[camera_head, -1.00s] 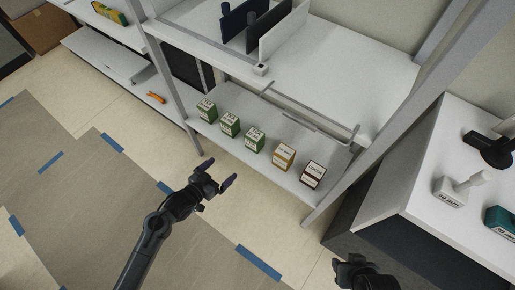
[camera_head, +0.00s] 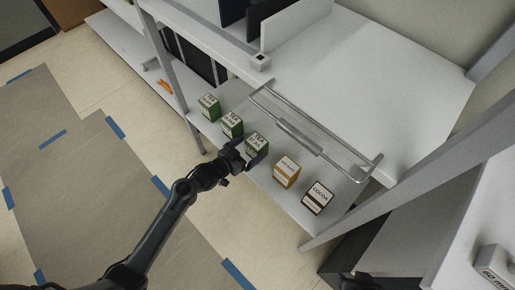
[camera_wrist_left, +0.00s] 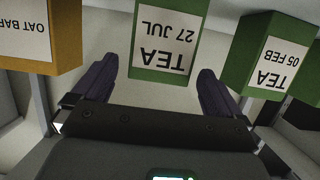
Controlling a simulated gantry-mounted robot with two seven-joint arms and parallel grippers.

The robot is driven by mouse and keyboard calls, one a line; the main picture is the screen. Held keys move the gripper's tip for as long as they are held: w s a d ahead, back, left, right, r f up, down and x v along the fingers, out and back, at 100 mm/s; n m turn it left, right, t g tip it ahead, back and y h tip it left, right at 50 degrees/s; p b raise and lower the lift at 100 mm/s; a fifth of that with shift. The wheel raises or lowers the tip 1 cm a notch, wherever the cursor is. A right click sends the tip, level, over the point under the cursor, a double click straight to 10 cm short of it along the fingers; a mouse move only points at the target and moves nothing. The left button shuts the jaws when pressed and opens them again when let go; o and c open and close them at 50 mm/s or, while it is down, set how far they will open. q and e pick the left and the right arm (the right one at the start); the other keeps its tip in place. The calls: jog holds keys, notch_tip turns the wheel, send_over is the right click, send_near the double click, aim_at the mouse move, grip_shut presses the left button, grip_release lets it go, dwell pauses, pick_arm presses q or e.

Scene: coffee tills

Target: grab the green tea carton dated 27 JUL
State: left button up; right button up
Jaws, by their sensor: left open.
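The green tea carton dated 27 JUL (camera_wrist_left: 166,38) stands upright on the lower shelf. In the left wrist view it appears upside down, between and just beyond my open fingers. In the head view it is the third green carton (camera_head: 257,141), beside the yellow one, its lower part partly covered by my gripper. My left gripper (camera_head: 249,157) is open right in front of it; the fingers also show in the left wrist view (camera_wrist_left: 158,85). I cannot tell whether they touch it. Only a dark part of my right gripper (camera_head: 362,282) shows at the bottom edge.
A tea carton dated 05 FEB (camera_wrist_left: 269,60) stands close beside, with another green carton (camera_head: 209,107) farther left. A yellow oat bar carton (camera_head: 286,171) and a cocoa carton (camera_head: 318,197) stand to the right. A metal rail (camera_head: 310,140) hangs at the upper shelf's edge.

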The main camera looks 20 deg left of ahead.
aim_at(257, 144)
pick_arm(q)
jog(key=shift+w+f, duration=0.15)
jog(key=shift+w, duration=0.1)
jog(key=shift+w+d+f+b, duration=0.15)
jog(key=shift+f+b, duration=0.1)
jog(key=shift+b, duration=0.25)
jog(key=b+x, duration=0.2)
jog(key=x, duration=0.1)
jog(key=shift+w+d+f+b, duration=0.1)
jog(key=shift+w+d+b, duration=0.05)
jog(key=shift+w+b, duration=0.2)
jog(key=shift+w+d, duration=0.1)
jog(key=shift+w, duration=0.15)
jog(key=shift+s, duration=0.1)
jog(key=shift+c, duration=0.2)
jog(key=c, duration=0.9)
jog(key=shift+c, duration=0.5)
